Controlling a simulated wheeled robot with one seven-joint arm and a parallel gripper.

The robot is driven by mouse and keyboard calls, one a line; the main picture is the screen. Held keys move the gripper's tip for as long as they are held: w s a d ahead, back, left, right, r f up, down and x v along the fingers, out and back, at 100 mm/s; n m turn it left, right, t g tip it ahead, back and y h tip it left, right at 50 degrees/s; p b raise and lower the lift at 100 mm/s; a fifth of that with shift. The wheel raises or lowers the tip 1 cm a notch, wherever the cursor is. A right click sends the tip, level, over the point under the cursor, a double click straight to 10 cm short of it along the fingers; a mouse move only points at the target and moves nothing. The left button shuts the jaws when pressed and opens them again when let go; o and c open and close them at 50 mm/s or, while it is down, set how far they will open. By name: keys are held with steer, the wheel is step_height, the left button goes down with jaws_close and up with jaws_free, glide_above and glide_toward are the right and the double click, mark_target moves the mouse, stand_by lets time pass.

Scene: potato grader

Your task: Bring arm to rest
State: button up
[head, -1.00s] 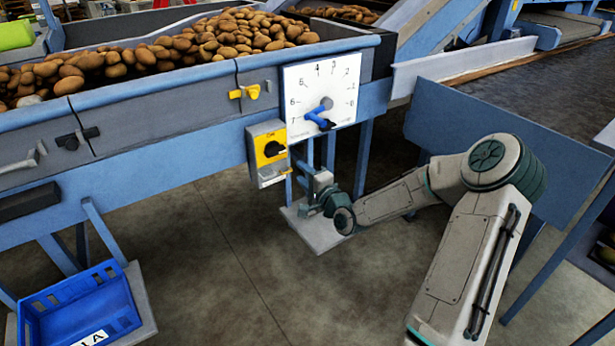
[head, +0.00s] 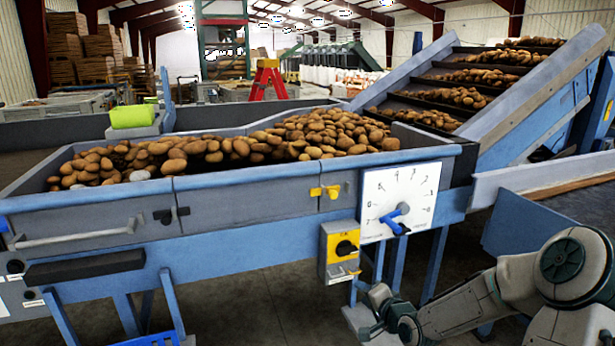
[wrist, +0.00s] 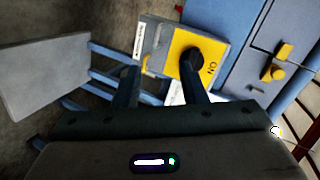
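My arm reaches in from the lower right of the head view, bent at the elbow. My gripper (head: 372,308) is low in front of the grader, just below and right of the yellow switch box (head: 329,243). In the wrist view my gripper (wrist: 163,82) shows two dark fingers standing apart with nothing held between them. The switch box (wrist: 180,55), with its black rotary knob (wrist: 191,62), lies beyond the fingertips. I cannot tell whether a finger touches it.
A white dial plate (head: 415,190) with a blue pointer (head: 396,226) is mounted above my gripper. The blue grader frame (head: 240,245) carries a trough of potatoes (head: 330,132). A blue panel (head: 510,228) stands close behind my elbow. A grey plate (wrist: 45,75) shows in the wrist view.

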steer(key=s+a+r+n+g+h+p, duration=0.1)
steer(key=s+r+n+g+p, duration=0.4)
steer(key=s+r, duration=0.8)
steer(key=s+a+r+n+g+h+p, duration=0.1)
steer(key=s+r+n+g+h+p, duration=0.3)
steer(key=s+r+p, duration=0.3)
steer(key=s+r+n+g, duration=0.1)
steer(key=s+r, duration=0.4)
steer(key=s, duration=0.7)
steer(key=shift+r+p, duration=0.4)
steer(key=shift+d, duration=0.1)
